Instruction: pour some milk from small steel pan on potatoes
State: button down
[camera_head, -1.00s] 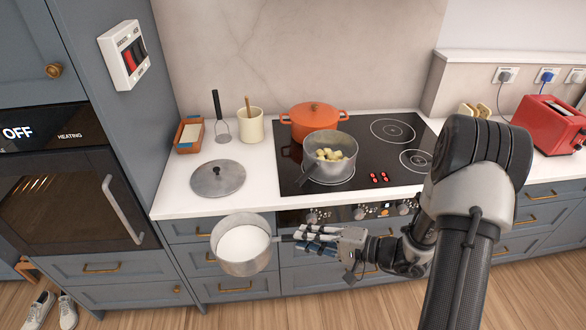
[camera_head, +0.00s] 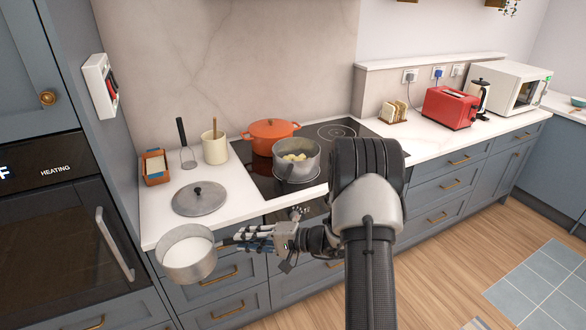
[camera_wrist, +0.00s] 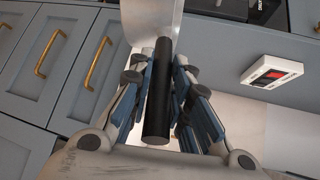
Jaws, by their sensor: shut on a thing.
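The small steel pan (camera_head: 196,267) with white milk (camera_head: 188,252) in it is held roughly level in front of the counter, at the lower left of the head view. My gripper (camera_head: 243,238) is shut on its dark handle, which shows between the fingers in the wrist view (camera_wrist: 158,100). The potatoes (camera_head: 294,157) lie in a larger grey pot (camera_head: 297,172) on the hob, up and to the right of the held pan. My gripper and the pan are well apart from that pot.
A round steel lid (camera_head: 200,199) lies on the counter (camera_head: 235,195) left of the hob. An orange lidded pot (camera_head: 270,133) stands behind the potato pot. A cream utensil crock (camera_head: 214,148), a masher (camera_head: 186,150) and a red toaster (camera_head: 450,107) stand farther off.

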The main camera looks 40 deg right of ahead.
jog(key=w+d+r+m+t+h+b, duration=0.1)
jog(key=w+d+r+m+h+b, duration=0.1)
jog(key=d, duration=0.7)
jog(key=w+d+r+m+t+h+b, duration=0.1)
jog(key=w+d+r+m+h+b, duration=0.2)
jog(key=d+r, duration=0.4)
jog(key=w+d+r+m+t+h+b, duration=0.2)
jog(key=w+d+r+h, duration=0.2)
jog(key=d, duration=0.9)
jog(key=shift+w+d+r+m, duration=0.2)
jog(key=shift+r+m, duration=0.1)
jog(key=shift+m, duration=0.1)
